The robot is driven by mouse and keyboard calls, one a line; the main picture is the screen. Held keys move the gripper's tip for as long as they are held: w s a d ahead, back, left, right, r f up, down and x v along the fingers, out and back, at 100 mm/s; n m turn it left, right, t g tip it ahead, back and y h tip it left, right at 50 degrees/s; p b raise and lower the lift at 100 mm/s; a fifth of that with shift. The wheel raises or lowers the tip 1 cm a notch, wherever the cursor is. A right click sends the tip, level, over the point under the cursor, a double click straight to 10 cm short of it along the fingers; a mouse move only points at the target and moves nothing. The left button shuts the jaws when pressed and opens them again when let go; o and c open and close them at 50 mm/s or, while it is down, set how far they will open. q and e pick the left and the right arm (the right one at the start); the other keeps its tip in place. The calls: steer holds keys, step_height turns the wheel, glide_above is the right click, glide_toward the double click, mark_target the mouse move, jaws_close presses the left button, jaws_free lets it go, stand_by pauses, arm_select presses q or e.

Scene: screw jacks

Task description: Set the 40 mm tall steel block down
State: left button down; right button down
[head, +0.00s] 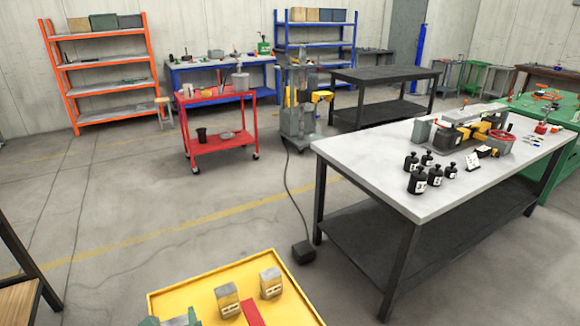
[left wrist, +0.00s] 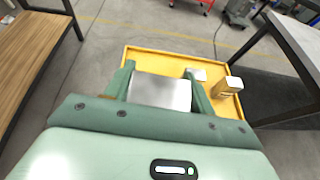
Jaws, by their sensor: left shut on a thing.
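My left gripper (left wrist: 160,78) is shut on a grey steel block (left wrist: 160,93), with one green finger on each side of it. In the left wrist view the block shows a plain, bright top face, and the yellow tray (left wrist: 128,58) lies beyond and below it. In the head view only the tips of the left gripper (head: 170,320) show at the bottom edge, over the tray's near left part (head: 200,292). Whether the held block touches the tray cannot be told, as its underside is hidden. My right gripper is in neither view.
Two other labelled blocks stand on the tray, one left (head: 228,301) and one right (head: 271,282). A red strip (head: 254,313) lies between them. A grey-topped workbench (head: 370,170) with black weights (head: 418,181) stands right. A wooden-topped table (left wrist: 30,50) is at left.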

arm_select(q)
steer(key=d+r+m+h, duration=0.2)
steer(key=r+h, duration=0.1)
steer(key=r, duration=0.4)
steer(key=d+r+m+t+h, duration=0.1)
steer(key=d+r+m+h, duration=0.2)
steer(key=r, duration=0.5)
steer(key=shift+w+t, duration=0.3)
steer(key=shift+s, duration=0.1)
